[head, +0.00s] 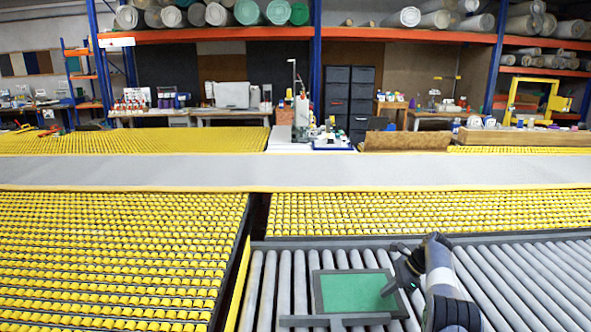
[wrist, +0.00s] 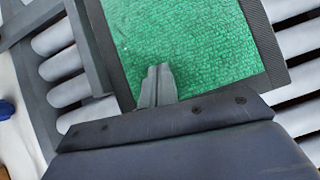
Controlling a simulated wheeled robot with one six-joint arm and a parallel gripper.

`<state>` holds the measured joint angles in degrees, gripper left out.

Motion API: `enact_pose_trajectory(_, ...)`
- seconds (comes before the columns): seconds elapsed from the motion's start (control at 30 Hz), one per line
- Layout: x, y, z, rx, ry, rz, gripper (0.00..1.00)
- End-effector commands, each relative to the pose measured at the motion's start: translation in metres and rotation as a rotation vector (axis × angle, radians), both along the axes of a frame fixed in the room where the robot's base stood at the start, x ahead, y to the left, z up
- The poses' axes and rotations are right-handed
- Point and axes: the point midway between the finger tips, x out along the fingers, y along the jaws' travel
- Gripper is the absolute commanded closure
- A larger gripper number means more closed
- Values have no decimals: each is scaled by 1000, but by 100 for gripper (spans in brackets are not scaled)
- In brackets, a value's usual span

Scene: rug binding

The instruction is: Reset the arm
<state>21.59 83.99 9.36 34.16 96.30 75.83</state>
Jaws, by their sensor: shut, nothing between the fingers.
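My gripper (head: 387,291) is at the lower right of the head view, reaching in from the right over a green mat piece (head: 345,293) with a dark border. In the wrist view my gripper (wrist: 158,82) is shut with its two fingers together and nothing between them. Its tips point at the green mat piece (wrist: 185,45), over its near edge. I cannot tell whether the tips touch it. Part of the mat's near edge is hidden behind my gripper.
The mat piece lies on a grey roller conveyor (head: 270,285), with a grey bar (head: 335,319) along its near side. Yellow roller tables (head: 110,250) spread left and beyond. A long grey strip (head: 300,172) crosses them. Shelves with rug rolls (head: 277,12) stand behind.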

Motion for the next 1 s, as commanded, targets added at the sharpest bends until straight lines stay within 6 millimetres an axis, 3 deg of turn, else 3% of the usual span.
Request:
enact_pose_trajectory(0.53, 10, 93, 2, 1, 0, 3, 100)
enact_pose_trajectory(1.0, 18, 95, 2, 1, -7, 0, 100)
